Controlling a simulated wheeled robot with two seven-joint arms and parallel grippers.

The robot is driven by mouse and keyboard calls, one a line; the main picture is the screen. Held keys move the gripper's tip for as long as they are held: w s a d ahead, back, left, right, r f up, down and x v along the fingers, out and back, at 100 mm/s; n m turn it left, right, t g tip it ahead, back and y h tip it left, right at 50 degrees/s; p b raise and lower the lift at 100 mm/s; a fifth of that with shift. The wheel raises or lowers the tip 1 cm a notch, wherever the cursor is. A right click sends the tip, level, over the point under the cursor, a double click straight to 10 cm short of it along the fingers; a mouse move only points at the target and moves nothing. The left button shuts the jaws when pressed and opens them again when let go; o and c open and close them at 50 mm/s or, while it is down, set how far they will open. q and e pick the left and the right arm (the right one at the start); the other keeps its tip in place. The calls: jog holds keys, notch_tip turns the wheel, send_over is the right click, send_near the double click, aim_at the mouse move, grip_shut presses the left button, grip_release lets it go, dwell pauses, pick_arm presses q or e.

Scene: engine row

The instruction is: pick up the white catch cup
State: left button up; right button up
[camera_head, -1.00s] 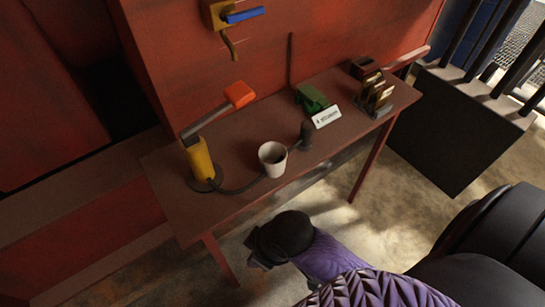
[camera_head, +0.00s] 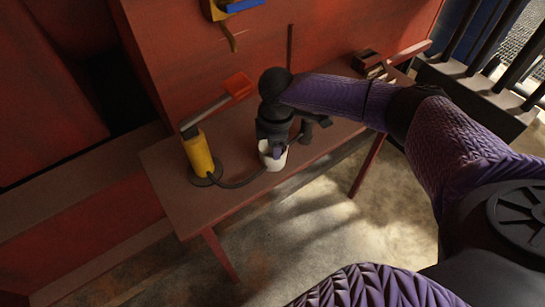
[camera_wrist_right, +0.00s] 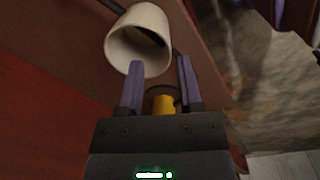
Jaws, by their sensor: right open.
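The white catch cup (camera_head: 267,160) stands on the red-brown table, partly covered by my right gripper (camera_head: 274,148). In the right wrist view the cup (camera_wrist_right: 125,42) is at the top, its mouth facing the camera. My right gripper (camera_wrist_right: 160,75) is open. One fingertip overlaps the cup's mouth and the other shows beside its outer wall. I cannot tell whether either finger touches the cup. My left gripper is not in view.
The table (camera_head: 165,158) also bears a yellow pump (camera_head: 199,155) with a red-ended lever (camera_head: 238,85) left of the cup. A dark hose (camera_head: 240,188) runs by the cup.

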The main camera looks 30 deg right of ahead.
aim_at(275, 165)
jog(key=f+b, duration=0.1)
jog(key=f, duration=0.1)
jog(key=f+b, duration=0.1)
jog(key=f, duration=0.2)
jog(key=shift+s+a+f, duration=0.15)
jog(key=shift+s+f, duration=0.05)
jog(key=shift+f, duration=0.15)
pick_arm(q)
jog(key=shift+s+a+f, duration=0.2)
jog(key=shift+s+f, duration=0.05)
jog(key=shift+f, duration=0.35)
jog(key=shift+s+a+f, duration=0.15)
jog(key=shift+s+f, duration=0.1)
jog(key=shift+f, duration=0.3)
pick_arm(e)
jog(key=shift+c, duration=0.2)
grip_shut()
